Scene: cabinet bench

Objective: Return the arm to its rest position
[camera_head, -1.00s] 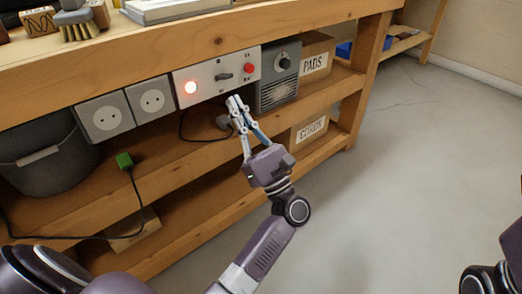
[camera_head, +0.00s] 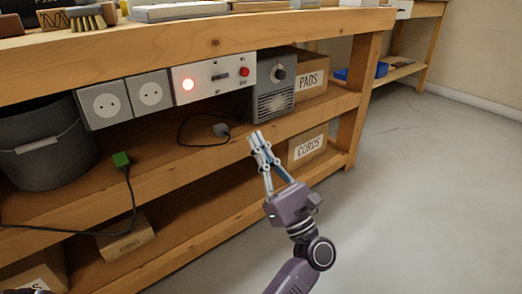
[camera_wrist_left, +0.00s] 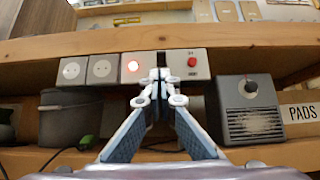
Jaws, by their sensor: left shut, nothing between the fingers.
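My left gripper (camera_head: 258,140) is in front of the bench's lower shelf, below and left of the grey heater-like box. Its fingers are together and hold nothing. In the left wrist view the shut fingertips (camera_wrist_left: 160,75) overlap the white switch panel (camera_wrist_left: 196,66) from the camera's side. The left arm comes up from the bottom of the head view, and the gripper points up and left. My right gripper does not show in the head view.
The wooden bench (camera_head: 200,155) carries two sockets (camera_head: 108,104), a panel (camera_head: 214,76) with a lit red lamp, a grey box (camera_head: 268,92) and a PADS carton (camera_head: 312,82). A dark bucket (camera_head: 45,150) is at left. The floor at right is clear.

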